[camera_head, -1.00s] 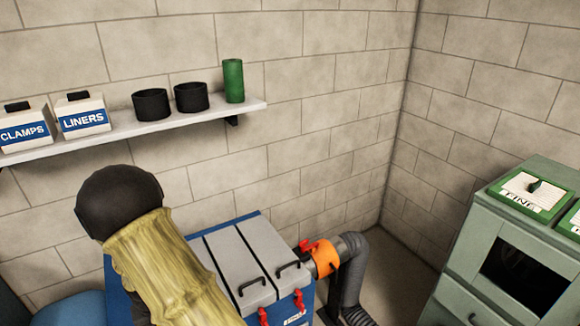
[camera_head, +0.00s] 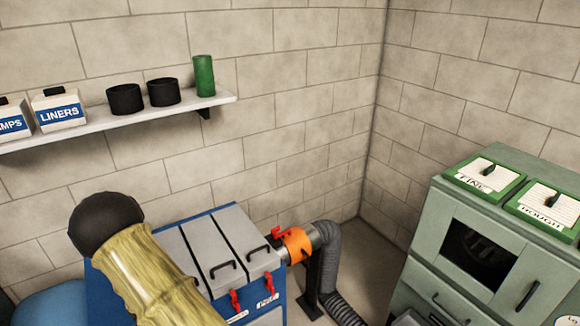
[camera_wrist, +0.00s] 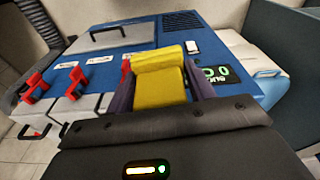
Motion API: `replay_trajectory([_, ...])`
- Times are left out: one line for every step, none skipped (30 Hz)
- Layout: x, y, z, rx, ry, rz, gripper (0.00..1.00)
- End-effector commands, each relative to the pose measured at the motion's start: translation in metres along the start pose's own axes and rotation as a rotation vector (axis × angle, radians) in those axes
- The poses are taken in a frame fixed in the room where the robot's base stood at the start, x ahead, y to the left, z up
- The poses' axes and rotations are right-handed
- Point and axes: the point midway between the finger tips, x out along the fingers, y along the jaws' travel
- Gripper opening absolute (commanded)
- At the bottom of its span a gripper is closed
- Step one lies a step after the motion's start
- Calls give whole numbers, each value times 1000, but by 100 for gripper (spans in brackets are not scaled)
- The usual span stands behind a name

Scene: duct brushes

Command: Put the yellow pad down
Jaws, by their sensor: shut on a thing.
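The yellow pad (camera_wrist: 160,82) is in the wrist view, between the two fingers of my gripper (camera_wrist: 162,88). The gripper is shut on it. The pad is held above the blue machine (camera_wrist: 225,88), and I cannot tell whether it touches anything beneath. In the head view my arm, in a yellowish sleeve, covers part of the blue machine (camera_head: 175,211); the gripper and the pad do not show there.
The machine has grey lids, red latches (camera_wrist: 35,88) and a green-lit display (camera_wrist: 215,73). An orange collar (camera_head: 297,243) joins it to a grey hose (camera_head: 330,265). A green cabinet (camera_head: 420,225) with two pads, FINE (camera_head: 470,186) and ROUGH (camera_head: 535,210), stands right. A shelf (camera_head: 215,102) holds boxes and cups.

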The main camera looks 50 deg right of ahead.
Motion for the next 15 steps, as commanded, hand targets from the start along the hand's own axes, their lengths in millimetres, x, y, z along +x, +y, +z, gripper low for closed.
replay_trajectory([8,0,2,-9,-3,1,19])
replay_trajectory([12,0,3,-15,-2,0,19])
replay_trajectory([18,0,5,-22,-4,0,19])
replay_trajectory([22,0,6,-28,-3,-1,19])
replay_trajectory([26,0,7,-34,-3,-1,19])
replay_trajectory([33,0,9,-41,-3,-2,19])
replay_trajectory([38,0,10,-48,-4,-3,19])
replay_trajectory([44,0,12,-54,-3,-4,19])
replay_trajectory([51,0,15,-64,-4,-5,19])
replay_trajectory([58,0,16,-72,-3,-6,19])
replay_trajectory([65,0,20,-81,-5,-7,19])
replay_trajectory([75,1,24,-93,-5,-10,19])
replay_trajectory([83,1,27,-102,-7,-12,19])
replay_trajectory([93,2,32,-113,-8,-15,19])
replay_trajectory([106,2,38,-129,-8,-19,19])
